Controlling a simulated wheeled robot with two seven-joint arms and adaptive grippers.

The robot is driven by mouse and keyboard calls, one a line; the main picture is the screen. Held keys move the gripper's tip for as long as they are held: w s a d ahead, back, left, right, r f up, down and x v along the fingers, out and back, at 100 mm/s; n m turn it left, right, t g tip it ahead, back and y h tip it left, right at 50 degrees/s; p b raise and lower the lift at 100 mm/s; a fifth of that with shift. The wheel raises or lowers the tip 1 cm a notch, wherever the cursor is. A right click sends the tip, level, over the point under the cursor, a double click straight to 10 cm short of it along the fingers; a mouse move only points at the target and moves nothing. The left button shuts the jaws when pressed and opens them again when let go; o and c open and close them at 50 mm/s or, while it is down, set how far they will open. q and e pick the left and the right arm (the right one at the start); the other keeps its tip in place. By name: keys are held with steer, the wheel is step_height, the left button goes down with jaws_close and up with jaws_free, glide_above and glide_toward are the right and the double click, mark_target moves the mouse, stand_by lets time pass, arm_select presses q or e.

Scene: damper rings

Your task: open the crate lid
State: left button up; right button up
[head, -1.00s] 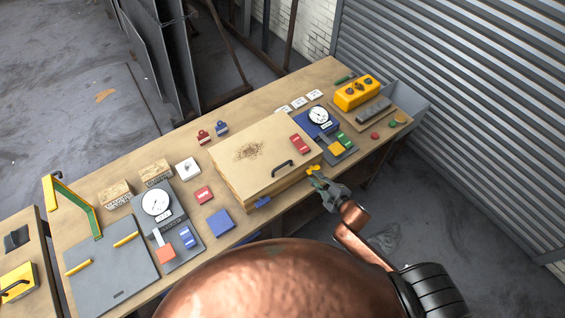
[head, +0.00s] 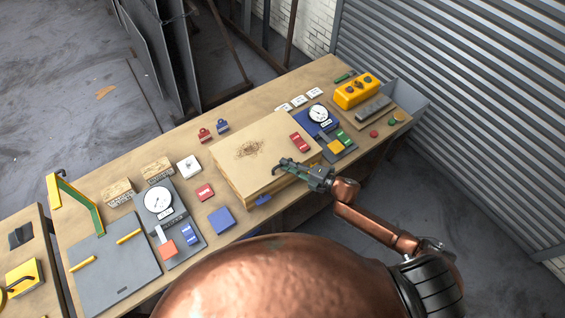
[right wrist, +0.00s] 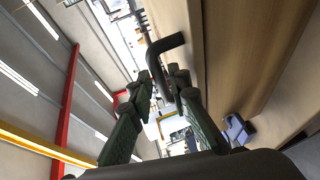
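The crate (head: 236,190) stands in the middle of the bench with its pale wooden lid (head: 225,150) lying flat and shut. My right gripper (head: 279,165) is at the lid's front right part and covers the lid's handle in the head view. In the right wrist view the black bent handle (right wrist: 166,45) runs between the two green fingers of the right gripper (right wrist: 162,80). The fingers are close beside the bar; whether they touch it cannot be told. A blue clasp (head: 263,200) sits at the crate's front edge. It also shows in the right wrist view (right wrist: 237,130). My left gripper is not in view.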

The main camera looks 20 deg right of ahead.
steer(key=shift+x, duration=1.05)
steer(key=shift+f, duration=0.1)
jaws_close()
